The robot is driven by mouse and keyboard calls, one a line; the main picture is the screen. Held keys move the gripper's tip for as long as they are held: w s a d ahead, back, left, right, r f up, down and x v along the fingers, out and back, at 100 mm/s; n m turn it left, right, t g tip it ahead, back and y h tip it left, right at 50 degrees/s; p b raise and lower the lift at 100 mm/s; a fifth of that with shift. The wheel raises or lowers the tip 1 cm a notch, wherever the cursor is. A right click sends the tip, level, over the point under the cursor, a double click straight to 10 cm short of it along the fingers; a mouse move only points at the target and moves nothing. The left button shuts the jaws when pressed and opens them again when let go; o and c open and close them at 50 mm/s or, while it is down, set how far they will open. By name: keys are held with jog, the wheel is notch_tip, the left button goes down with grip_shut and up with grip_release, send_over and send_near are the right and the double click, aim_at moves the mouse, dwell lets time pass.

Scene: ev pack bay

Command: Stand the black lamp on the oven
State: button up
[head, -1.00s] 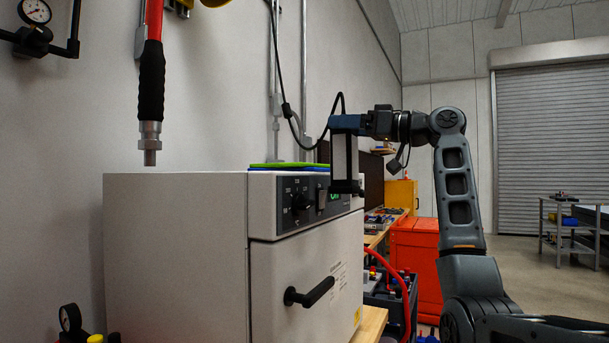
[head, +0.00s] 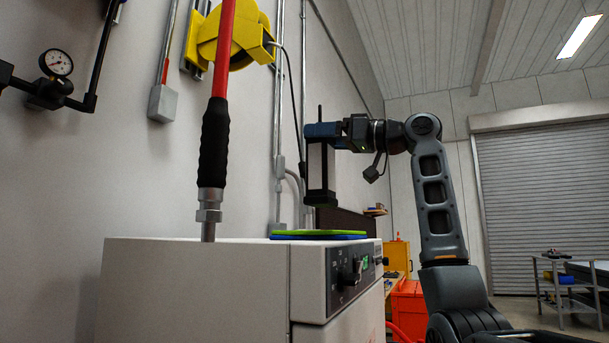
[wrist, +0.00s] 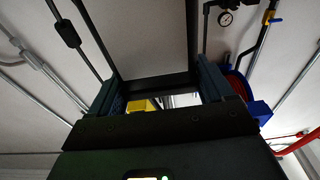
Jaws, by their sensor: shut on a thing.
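The black lamp (head: 318,170), a dark lantern frame with pale panels, hangs upright in my gripper (head: 322,130). My gripper is shut on its upper part. In the wrist view the lamp's dark frame (wrist: 158,85) lies between the blue fingers of my gripper (wrist: 160,88). The oven (head: 200,285) is a pale box with a dark control panel at the lower left of the head view. The lamp's base appears above the right end of the oven's top, with a gap below it; how far back it is cannot be told exactly.
A green pad (head: 318,233) on a blue pad (head: 318,238) lies on the oven's top. A yellow reel (head: 228,38) is on the wall. The oven's top looks bare elsewhere.

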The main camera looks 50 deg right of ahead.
aim_at(306, 146)
jog(key=a, duration=0.1)
jog(key=w+a+f, duration=0.2)
jog(key=shift+w+a+f, duration=0.1)
jog(key=shift+a+f, duration=0.15)
jog(key=shift+a, duration=0.1)
jog(key=shift+w+a+f+p, duration=0.1)
jog(key=shift+a+f+p, duration=0.05)
jog(key=shift+f, duration=0.95)
jog(key=shift+w+a+f+p, duration=0.1)
jog(key=shift+a+f+p, duration=0.05)
jog(key=shift+f, duration=1.05)
jog(key=o, duration=1.1)
jog(key=shift+c, duration=0.2)
jog(key=shift+s+d, duration=0.1)
jog(key=shift+s, duration=0.05)
jog(key=b+v, duration=0.2)
jog(key=v, duration=0.9)
jog(key=shift+s, duration=0.35)
jog(key=shift+d, duration=0.1)
